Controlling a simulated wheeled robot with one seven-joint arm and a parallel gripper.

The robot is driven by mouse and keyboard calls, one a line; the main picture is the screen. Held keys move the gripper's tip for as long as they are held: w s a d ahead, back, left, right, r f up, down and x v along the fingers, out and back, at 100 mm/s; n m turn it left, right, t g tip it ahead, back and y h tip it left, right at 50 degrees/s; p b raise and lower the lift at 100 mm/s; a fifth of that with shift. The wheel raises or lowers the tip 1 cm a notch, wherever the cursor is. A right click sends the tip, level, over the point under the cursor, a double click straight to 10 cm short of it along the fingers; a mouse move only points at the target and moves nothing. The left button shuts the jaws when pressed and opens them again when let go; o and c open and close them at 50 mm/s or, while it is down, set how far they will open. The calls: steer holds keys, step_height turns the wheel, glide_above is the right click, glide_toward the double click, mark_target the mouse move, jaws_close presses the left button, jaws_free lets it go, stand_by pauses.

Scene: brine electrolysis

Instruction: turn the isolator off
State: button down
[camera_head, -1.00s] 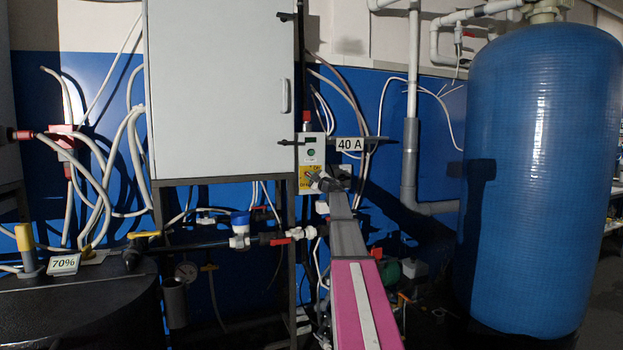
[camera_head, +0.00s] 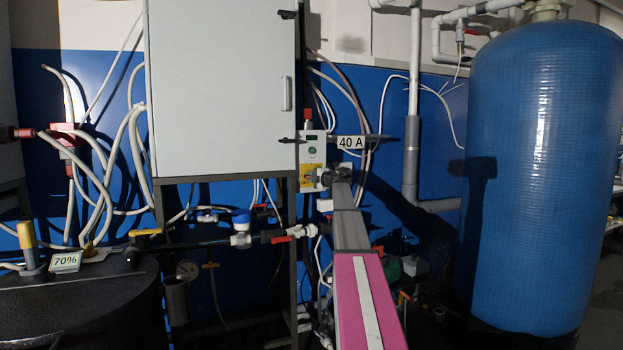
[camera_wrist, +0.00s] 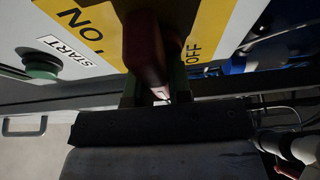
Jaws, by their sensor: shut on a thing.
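The isolator has a yellow plate (camera_head: 307,176) on the white control box (camera_head: 313,147), which stands beside the grey cabinet. In the wrist view, the yellow plate (camera_wrist: 100,22) carries ON at the left and OFF at the right. The red isolator handle (camera_wrist: 145,48) lies between the two words. My gripper (camera_wrist: 153,88) is shut on this handle, with a finger on each side. In the head view, my gripper (camera_head: 325,178) covers the handle and part of the plate. The exact angle of the handle is hard to tell.
A green START button (camera_wrist: 42,65) sits near the plate. The grey cabinet (camera_head: 220,90) is at the left, pipes with red-handled valves (camera_head: 282,239) below, and a large blue tank (camera_head: 540,180) at the right.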

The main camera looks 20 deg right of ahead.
steer(key=shift+f, duration=0.1)
stand_by(0.3)
steer(key=c, duration=1)
jaws_free()
steer(key=shift+c, duration=0.2)
steer(key=v, duration=1)
steer(key=shift+s, duration=0.4)
steer(key=shift+d, duration=0.2)
